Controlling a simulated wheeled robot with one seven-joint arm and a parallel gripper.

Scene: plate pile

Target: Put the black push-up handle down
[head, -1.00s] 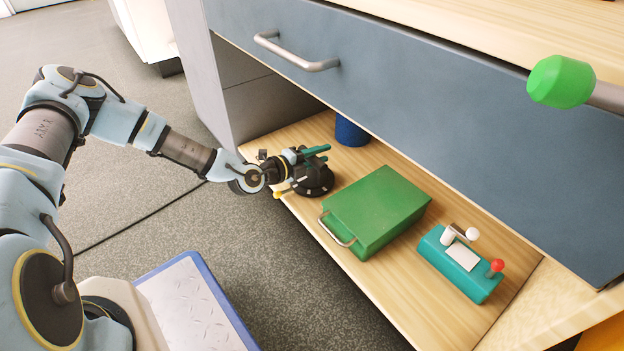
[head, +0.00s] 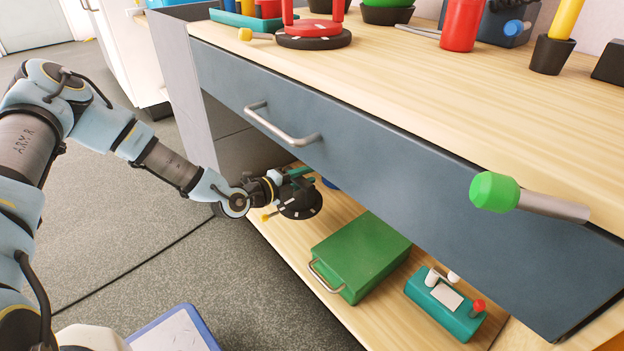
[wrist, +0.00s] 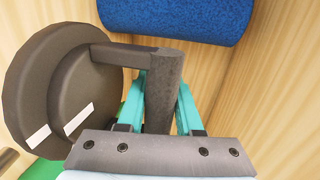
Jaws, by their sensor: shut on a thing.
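My gripper (head: 287,181) reaches into the lower shelf compartment below the grey-blue drawer. Its teal fingers are shut on the black push-up handle (head: 301,207), whose dark round base shows below and beside the fingers. In the wrist view the handle's grey grip bar (wrist: 162,92) stands between the teal fingers, and its round black base (wrist: 45,90), with white marks, is at the left. I cannot tell whether the base touches the shelf (head: 320,220).
A green box (head: 362,255) and a teal control box (head: 444,305) sit on the shelf to the right. A blue cylinder (wrist: 175,18) is close beyond the gripper. The drawer front (head: 400,160) overhangs the shelf. A green-tipped rod (head: 494,192) sticks out at the right.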

